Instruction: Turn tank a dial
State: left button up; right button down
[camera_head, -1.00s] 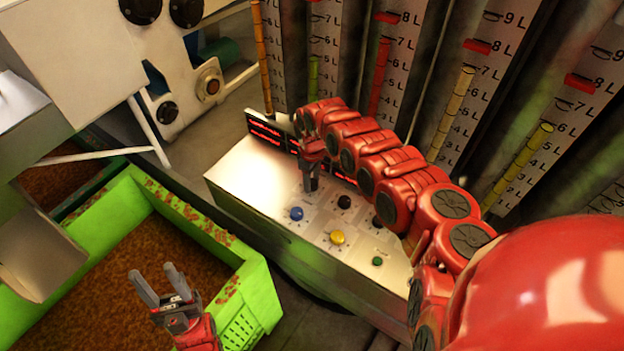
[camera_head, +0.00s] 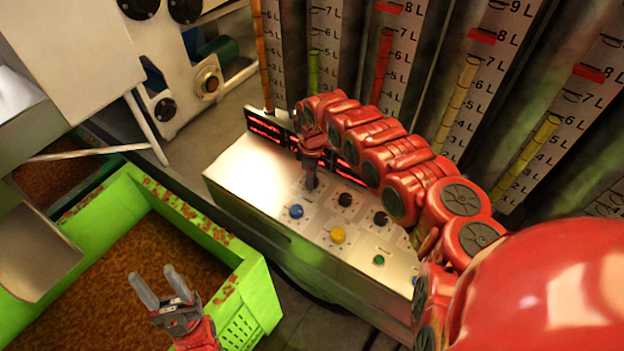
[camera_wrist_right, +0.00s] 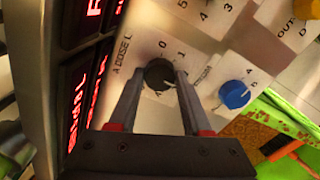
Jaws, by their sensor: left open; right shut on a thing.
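A black dial (camera_wrist_right: 160,75) sits on a pale plate with a partly readable label beginning "A DOSE" and the marks 0 and 1. My right gripper (camera_wrist_right: 157,82) is shut on this dial, one finger on each side of it. In the head view my right gripper (camera_head: 311,182) reaches down to the top of the metal control box (camera_head: 245,175), and it hides the dial there. My left gripper (camera_head: 158,288) is open and empty above the green bin's inside.
Near the held dial are a blue knob (camera_head: 296,211), a yellow knob (camera_head: 338,235), a green button (camera_head: 379,260) and black knobs (camera_head: 381,218). Red displays (camera_head: 265,128) line the box's back edge. A green bin (camera_head: 262,290) stands left. Gauge tubes stand behind.

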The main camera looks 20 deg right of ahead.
jog(key=shift+n+b, duration=0.9)
jog(key=shift+n, duration=1.4)
jog(key=shift+c, duration=1.7)
grip_release()
notch_tip(320, 180, up, 18)
jog(key=b, duration=0.5)
jog(key=shift+f, duration=0.25)
